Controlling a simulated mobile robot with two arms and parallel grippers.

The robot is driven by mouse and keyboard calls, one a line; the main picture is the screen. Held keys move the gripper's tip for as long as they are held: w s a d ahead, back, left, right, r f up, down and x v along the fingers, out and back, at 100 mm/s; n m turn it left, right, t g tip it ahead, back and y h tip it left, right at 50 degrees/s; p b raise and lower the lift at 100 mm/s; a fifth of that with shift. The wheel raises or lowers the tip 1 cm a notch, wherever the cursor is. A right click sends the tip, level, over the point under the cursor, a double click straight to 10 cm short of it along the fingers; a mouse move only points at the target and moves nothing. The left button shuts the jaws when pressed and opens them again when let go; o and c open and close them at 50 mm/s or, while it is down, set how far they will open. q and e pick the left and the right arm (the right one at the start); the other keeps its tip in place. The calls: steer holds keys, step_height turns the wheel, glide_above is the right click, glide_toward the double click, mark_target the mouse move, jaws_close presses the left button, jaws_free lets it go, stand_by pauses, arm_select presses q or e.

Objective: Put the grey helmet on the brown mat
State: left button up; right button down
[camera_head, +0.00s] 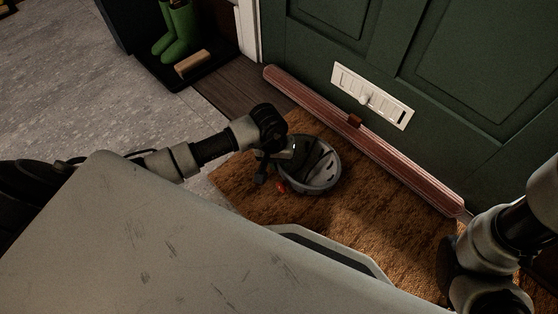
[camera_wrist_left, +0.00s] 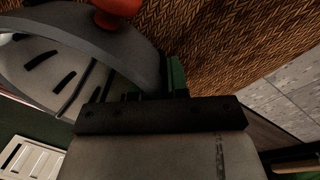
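The grey helmet (camera_head: 322,178) is over the brown mat (camera_head: 365,232), with its hollow inside facing up towards the head camera. I cannot tell whether it rests on the mat or is held just above it. My left gripper (camera_head: 272,168) is at the helmet's left rim. In the left wrist view the helmet (camera_wrist_left: 98,42) fills the upper left, and its rim runs down beside a green finger pad. The fingertips are partly hidden, so I cannot tell whether they grip the rim. My right arm is at the lower right; its fingers are not clear.
Green boots (camera_head: 178,38) and a brush (camera_head: 193,64) are on a dark tray at upper left. Grey floor lies left.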

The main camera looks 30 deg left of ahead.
arm_select(q)
steer(key=shift+o, duration=0.9)
steer(key=shift+r, duration=0.25)
step_height(320, 180, up, 12)
steer(key=a+p, duration=0.1)
steer(key=p, duration=0.7)
steer(key=shift+s+a+f, duration=0.15)
steer(key=shift+s+a, duration=0.15)
steer(key=shift+a, duration=0.05)
